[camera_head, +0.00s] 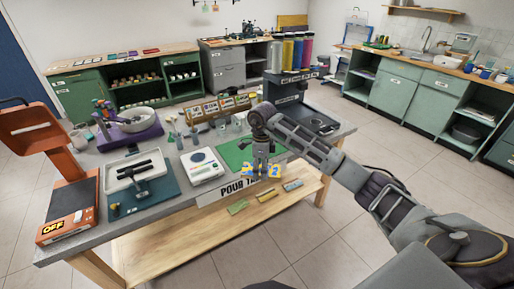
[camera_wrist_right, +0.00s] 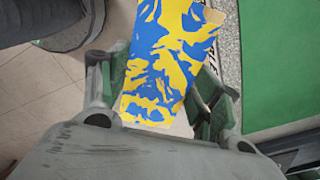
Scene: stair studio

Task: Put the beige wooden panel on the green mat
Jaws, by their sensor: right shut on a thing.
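My right gripper (camera_head: 262,165) is shut on a flat panel with a blue and yellow pattern (camera_wrist_right: 170,50). A strip at its upper right end looks beige in the right wrist view. In the head view the panel (camera_head: 262,172) shows only as small blue and yellow patches under the gripper. The green mat (camera_head: 234,155) lies on the table near the gripper, partly hidden by my right arm. It also shows at the right of the right wrist view (camera_wrist_right: 275,70). The panel appears to be beside the mat, near the table's front edge; its height is unclear. My left gripper is out of view.
A white scale (camera_head: 202,166) stands left of the mat. A tray (camera_head: 137,170) and an orange machine (camera_head: 70,190) stand further left. Glass containers and a card rack (camera_head: 220,108) stand behind. A dark stand with colored cylinders (camera_head: 290,88) is at the back right. Small colored pieces lie on the lower shelf (camera_head: 200,228).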

